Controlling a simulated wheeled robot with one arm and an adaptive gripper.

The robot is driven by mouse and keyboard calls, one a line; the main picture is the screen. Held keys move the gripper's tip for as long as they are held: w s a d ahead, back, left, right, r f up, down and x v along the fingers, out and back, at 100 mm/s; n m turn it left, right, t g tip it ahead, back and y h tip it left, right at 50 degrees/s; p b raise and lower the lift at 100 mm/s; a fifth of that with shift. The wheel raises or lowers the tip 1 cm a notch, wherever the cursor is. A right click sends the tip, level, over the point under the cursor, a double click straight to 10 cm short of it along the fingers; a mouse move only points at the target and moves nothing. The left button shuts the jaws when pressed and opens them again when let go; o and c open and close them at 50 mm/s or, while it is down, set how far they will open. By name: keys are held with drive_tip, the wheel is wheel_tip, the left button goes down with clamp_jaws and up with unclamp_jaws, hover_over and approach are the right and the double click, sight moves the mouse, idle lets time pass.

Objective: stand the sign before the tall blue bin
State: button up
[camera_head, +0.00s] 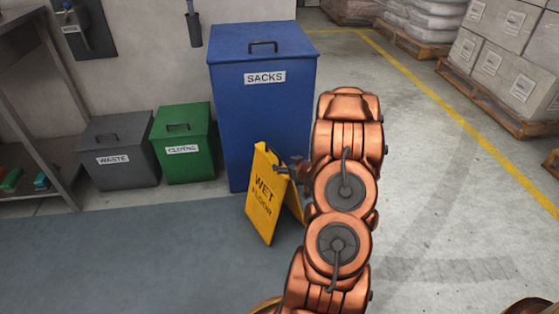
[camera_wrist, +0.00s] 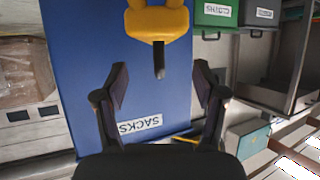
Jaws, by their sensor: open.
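The yellow "WET FLOOR" sign (camera_head: 263,196) stands upright with its legs spread, on the floor in front of the tall blue bin (camera_head: 262,120) labelled "SACKS". In the wrist view, the sign's yellow top (camera_wrist: 158,20) lies beyond my fingertips, with a dark piece pointing toward the gap between them. The blue bin (camera_wrist: 75,70) fills much of that view, its label upside down. My gripper (camera_wrist: 160,78) is open and empty, its fingers apart from the sign. In the head view my gripper (camera_head: 296,165) is just right of the sign's top, partly hidden by my arm.
A green bin (camera_head: 184,155) and a grey waste bin (camera_head: 120,165) stand left of the blue bin. A metal shelf (camera_head: 45,110) is at the far left. Loaded pallets (camera_head: 500,100) stand at the right. The floor right of my arm is clear.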

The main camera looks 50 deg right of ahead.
drive_tip(key=shift+s+a+r+n+g, duration=0.15)
drive_tip(key=shift+s+a+r+g, duration=0.2)
drive_tip(key=shift+s+r, duration=0.25)
drive_tip(key=shift+s+a+r+n+g, duration=0.15)
drive_tip(key=shift+s+a+r+g, duration=0.1)
drive_tip(key=shift+s+a+r, duration=0.25)
drive_tip(key=s+a+r+g, duration=0.3)
drive_tip(key=a+r+g, duration=0.15)
drive_tip(key=a, duration=0.35)
drive_tip(key=s+a+r+g, duration=0.3)
drive_tip(key=a+r+g, duration=0.15)
drive_tip(key=a, duration=0.35)
drive_tip(key=s+a+r+n+g+y, duration=0.1)
drive_tip(key=s+a+r+g, duration=0.2)
drive_tip(key=s+a, duration=0.9)
drive_tip(key=s+a+r+n+g+y, duration=0.1)
drive_tip(key=s+a+r+g+y, duration=0.1)
drive_tip(key=s+a+r, duration=0.5)
drive_tip(key=s+a+g, duration=0.1)
drive_tip(key=s+a, duration=0.4)
drive_tip(key=shift+a, duration=0.35)
